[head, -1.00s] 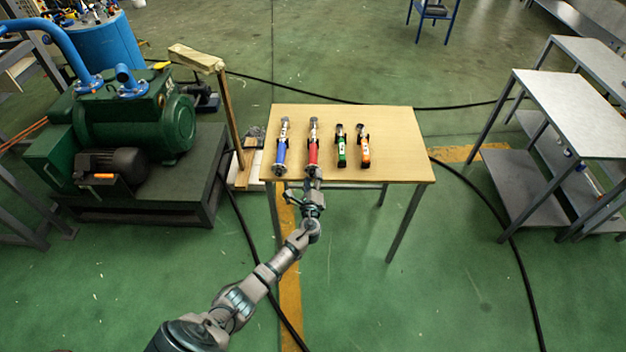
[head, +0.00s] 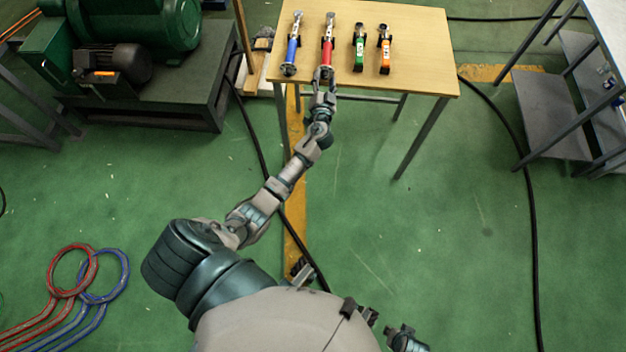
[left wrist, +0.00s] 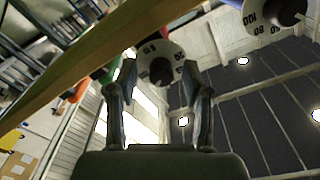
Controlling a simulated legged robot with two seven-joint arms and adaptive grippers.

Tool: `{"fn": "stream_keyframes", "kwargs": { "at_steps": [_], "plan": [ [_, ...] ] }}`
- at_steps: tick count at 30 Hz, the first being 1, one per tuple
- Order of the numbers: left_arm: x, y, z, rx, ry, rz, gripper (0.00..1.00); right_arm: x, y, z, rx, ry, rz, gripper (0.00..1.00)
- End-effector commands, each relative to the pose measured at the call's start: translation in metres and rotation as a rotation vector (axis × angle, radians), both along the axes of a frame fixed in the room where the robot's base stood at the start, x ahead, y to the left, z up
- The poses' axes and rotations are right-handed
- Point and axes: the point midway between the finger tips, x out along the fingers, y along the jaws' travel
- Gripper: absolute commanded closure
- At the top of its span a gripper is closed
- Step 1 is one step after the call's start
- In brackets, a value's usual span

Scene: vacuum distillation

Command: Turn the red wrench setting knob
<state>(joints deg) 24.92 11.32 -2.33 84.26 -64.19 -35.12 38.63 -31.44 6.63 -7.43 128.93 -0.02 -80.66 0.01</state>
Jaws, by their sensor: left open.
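The red wrench (head: 328,48) lies on the wooden table, its handle end toward me. My left gripper (head: 325,77) is at the table's near edge, right at that end. In the left wrist view, my left gripper (left wrist: 160,82) is open, with one finger on each side of a round white numbered dial with a dark centre (left wrist: 162,66). This is the setting knob end of the wrench. I cannot tell whether the fingers touch it.
A blue wrench (head: 293,46) lies to the left on the table (head: 420,45); a green one (head: 359,45) and an orange one (head: 384,55) lie to the right. Another numbered dial (left wrist: 272,12) shows in the left wrist view. Black cables (head: 527,220) cross the floor.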

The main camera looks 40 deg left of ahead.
Motion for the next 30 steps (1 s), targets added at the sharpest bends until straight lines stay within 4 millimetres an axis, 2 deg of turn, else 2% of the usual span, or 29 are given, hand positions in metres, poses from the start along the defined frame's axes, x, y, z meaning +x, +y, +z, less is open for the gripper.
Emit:
{"fn": "stream_keyframes", "kwargs": {
  "at_steps": [15, 30],
  "plan": [
    [0.0, 0.0, 0.005, -0.642, -0.395, -0.003, 0.5, 0.008, 0.0, 0.028, 0.001, -0.026, 0.0, 0.6],
    [-0.096, -0.063, -0.002, -0.638, -0.386, 0.0, 0.5, 0.008, 0.0, 0.027, 0.0, -0.024, 0.0, 0.6]
  ]
}}
